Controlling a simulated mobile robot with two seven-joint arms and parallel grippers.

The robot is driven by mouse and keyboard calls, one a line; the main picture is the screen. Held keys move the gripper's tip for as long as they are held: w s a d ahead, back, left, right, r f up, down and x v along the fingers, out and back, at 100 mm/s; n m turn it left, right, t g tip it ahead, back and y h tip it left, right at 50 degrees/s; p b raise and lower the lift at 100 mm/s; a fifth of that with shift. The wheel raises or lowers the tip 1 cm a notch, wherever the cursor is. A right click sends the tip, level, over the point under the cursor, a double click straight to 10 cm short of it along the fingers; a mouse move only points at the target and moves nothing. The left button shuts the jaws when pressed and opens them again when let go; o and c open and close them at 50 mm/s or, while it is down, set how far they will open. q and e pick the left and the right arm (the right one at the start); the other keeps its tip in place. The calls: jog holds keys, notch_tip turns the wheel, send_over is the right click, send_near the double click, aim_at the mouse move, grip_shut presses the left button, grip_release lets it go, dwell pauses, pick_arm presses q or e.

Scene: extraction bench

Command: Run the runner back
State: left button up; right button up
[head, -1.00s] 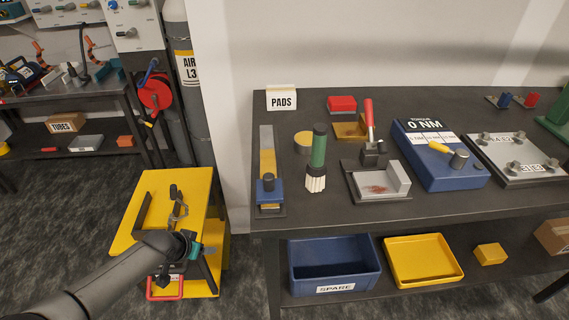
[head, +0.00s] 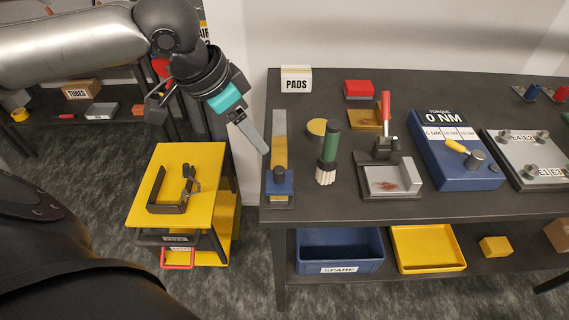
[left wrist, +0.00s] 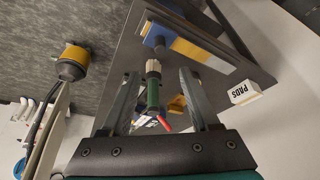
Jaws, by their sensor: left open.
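The runner (head: 279,183) is a blue block with a dark knob on top. It sits at the near end of a straight track (head: 280,130) with grey and yellow stretches, at the bench's left end. In the left wrist view the runner (left wrist: 158,45) shows beyond the fingers, with the track (left wrist: 195,50) stretching right from it. My left gripper (head: 252,132) is in the air by the bench's left edge, above and left of the runner, apart from it. In the left wrist view its fingers (left wrist: 158,82) are spread with nothing gripped. My right gripper is out of view.
A green-handled brush (head: 328,155) stands right of the track, with a round yellow tin (head: 317,128) behind it. The PADS box (head: 296,79) is behind the track. A yellow cart (head: 205,195) carrying a dark bracket-like piece (head: 172,190) stands left of the bench.

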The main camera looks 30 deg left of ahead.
aim_at(278, 169)
pick_arm(q)
jog(key=b+x, duration=0.2)
jog(key=x, duration=1.3)
jog(key=shift+w, duration=0.1)
jog(key=shift+c, duration=0.3)
grip_shut()
dwell(0.6)
